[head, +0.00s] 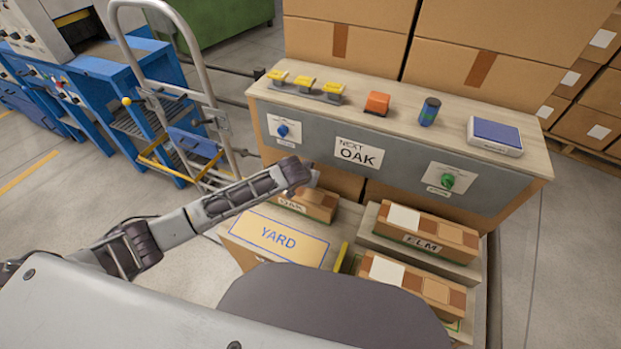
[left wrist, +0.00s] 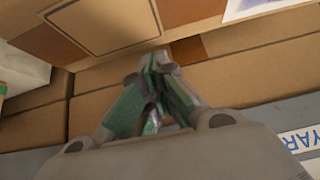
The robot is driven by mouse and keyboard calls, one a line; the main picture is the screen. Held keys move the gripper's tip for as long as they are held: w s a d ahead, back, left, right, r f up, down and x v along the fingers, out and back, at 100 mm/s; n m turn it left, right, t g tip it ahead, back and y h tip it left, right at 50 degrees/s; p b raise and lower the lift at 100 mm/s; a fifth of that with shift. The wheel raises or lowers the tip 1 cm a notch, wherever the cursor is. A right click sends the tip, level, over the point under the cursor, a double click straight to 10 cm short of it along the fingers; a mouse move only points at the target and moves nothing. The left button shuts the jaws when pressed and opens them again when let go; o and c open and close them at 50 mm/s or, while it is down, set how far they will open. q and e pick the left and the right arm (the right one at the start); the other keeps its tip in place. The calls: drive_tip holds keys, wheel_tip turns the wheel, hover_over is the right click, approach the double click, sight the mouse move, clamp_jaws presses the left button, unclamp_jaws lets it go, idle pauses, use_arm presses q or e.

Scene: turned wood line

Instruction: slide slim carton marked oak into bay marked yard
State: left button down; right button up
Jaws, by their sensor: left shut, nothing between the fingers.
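The slim carton marked OAK (head: 310,204) is brown and lies on the low bench behind the YARD area, partly hidden by my left arm. My left gripper (head: 303,175) is above the OAK carton's far left part. In the left wrist view its fingers (left wrist: 158,62) are together and empty, close to brown cardboard; contact is unclear. My right gripper is not in view.
A carton marked ELM (head: 437,230) and another carton (head: 420,281) lie to the right, beside a yellow divider (head: 341,256). Behind stands a console with a NEXT OAK sign (head: 358,154), knobs and several items on top. A hand truck (head: 185,95) stands at left.

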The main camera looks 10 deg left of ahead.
use_arm(q)
drive_tip(key=shift+x, duration=1.05)
